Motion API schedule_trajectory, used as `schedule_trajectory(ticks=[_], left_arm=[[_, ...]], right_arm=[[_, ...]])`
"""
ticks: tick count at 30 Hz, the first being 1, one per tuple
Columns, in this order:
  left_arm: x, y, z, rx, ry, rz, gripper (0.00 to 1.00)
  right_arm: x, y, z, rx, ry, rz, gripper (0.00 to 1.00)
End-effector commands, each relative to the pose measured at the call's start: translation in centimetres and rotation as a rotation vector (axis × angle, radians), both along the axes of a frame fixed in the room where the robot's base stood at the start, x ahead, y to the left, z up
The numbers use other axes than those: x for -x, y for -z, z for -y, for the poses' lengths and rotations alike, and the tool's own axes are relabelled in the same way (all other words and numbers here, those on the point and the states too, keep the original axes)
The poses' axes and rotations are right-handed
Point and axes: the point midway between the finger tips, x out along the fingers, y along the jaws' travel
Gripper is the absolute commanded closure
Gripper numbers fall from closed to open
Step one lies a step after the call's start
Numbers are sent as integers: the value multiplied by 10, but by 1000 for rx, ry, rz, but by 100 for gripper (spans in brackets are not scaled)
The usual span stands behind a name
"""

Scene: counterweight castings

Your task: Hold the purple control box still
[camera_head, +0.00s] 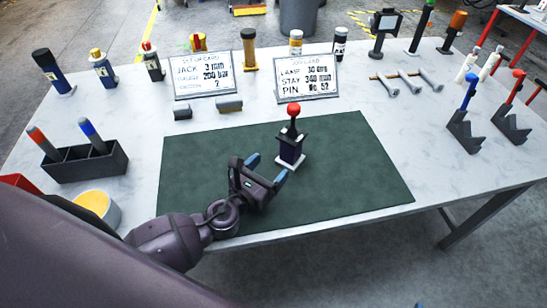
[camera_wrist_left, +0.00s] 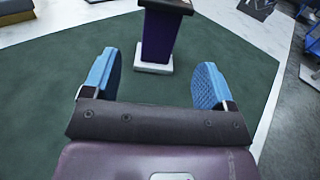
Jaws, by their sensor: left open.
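The purple control box (camera_head: 290,149) stands upright on a white base on the green mat (camera_head: 345,185), with a red ball-topped stick on its top. My left gripper (camera_head: 267,168) is open, just in front of the box and to its left. In the left wrist view the box (camera_wrist_left: 160,38) stands ahead, between and beyond the blue fingertips (camera_wrist_left: 158,82). The fingers do not touch it there, and its top is cut off by the frame edge. My right gripper does not show.
Two white sign boards (camera_head: 202,75) (camera_head: 307,77) stand behind the mat. A dark holder with two markers (camera_head: 87,161) and a yellow-topped tub (camera_head: 97,206) are at the left. Dark stands (camera_head: 464,132) hold coloured tools at the right. The mat around the box is clear.

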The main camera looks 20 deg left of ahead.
Motion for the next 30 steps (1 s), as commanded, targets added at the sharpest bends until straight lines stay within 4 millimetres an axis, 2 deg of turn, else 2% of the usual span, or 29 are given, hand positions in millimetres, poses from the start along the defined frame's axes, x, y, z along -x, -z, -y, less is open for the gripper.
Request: schedule_trajectory(ticks=[5, 9, 21, 30], left_arm=[[-14, -1, 3, 1, -1, 1, 21], [-35, -2, 8, 2, -1, 3, 21], [-90, 0, 20, 2, -1, 1, 21], [-104, 0, 23, 3, -1, -2, 21]], right_arm=[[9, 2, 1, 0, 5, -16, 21], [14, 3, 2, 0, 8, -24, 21], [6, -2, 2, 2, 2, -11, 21], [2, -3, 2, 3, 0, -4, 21]])
